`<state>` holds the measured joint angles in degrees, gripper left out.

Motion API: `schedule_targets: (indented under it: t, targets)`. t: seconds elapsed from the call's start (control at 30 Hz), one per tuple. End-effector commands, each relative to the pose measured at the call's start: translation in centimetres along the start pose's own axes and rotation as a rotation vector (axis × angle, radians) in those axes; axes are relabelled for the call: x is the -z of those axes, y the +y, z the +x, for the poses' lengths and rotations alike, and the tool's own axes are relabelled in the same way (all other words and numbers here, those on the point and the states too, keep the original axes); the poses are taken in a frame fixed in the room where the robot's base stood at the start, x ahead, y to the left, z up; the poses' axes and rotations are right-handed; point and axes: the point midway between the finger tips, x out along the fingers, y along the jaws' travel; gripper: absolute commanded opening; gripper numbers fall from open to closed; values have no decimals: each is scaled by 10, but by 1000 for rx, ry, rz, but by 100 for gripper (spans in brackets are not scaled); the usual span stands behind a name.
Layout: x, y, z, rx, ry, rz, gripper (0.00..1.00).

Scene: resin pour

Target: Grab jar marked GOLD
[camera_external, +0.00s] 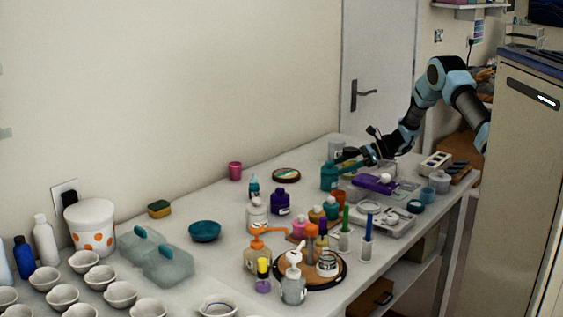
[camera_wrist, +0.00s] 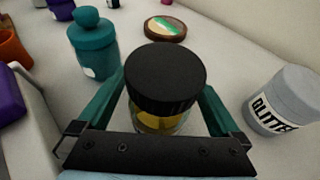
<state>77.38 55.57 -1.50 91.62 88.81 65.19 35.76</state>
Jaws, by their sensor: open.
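A clear jar with a black lid (camera_wrist: 165,78) and yellow-gold contents stands in the middle of the wrist view. Its label does not show, so I cannot read GOLD on it. My gripper (camera_wrist: 164,95) is open, with one teal finger on each side of this jar. I cannot tell whether either finger touches it. In the external view my gripper (camera_external: 354,158) is low over the far end of the table, and the jar there is too small and covered to make out.
A grey jar lettered GLITTE (camera_wrist: 283,98) stands close on the right. A teal bottle (camera_wrist: 93,48) is close on the left. A round dish (camera_wrist: 165,29) lies beyond. The table's near half is crowded with bottles, cups and a white bucket (camera_external: 91,222).

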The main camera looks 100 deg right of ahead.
Motion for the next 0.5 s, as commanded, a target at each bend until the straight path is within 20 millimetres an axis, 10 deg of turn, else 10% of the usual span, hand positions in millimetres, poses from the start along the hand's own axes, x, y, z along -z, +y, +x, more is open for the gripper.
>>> schedule_targets:
  t: [0.5]
  targets:
    - [0,0,0,0,0,0,50]
